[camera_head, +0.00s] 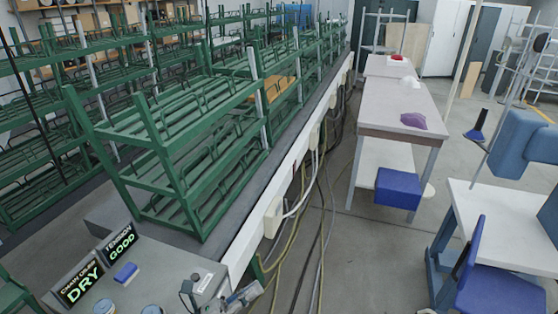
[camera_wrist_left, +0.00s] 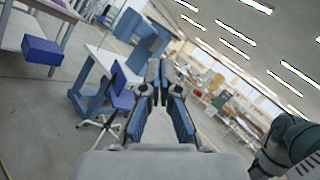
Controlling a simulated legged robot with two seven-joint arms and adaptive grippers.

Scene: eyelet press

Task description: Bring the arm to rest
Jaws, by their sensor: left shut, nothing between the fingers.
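My left gripper (camera_wrist_left: 160,74) is in the middle of the left wrist view. Its two blue-padded fingers come together at the tips, with nothing between them. In the head view, a small grey part that looks like this gripper (camera_head: 241,297) shows at the bottom edge, beside the grey console. It appears to be in the air and holds nothing. My right gripper is not in view.
Green racks (camera_head: 185,150) fill the left. A grey console with signs reading DRY (camera_head: 83,285) and GOOD (camera_head: 122,243) is at lower left. Cables run along the floor. A long table (camera_head: 395,105), a blue bin (camera_head: 398,188) and a blue chair (camera_head: 495,290) stand right.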

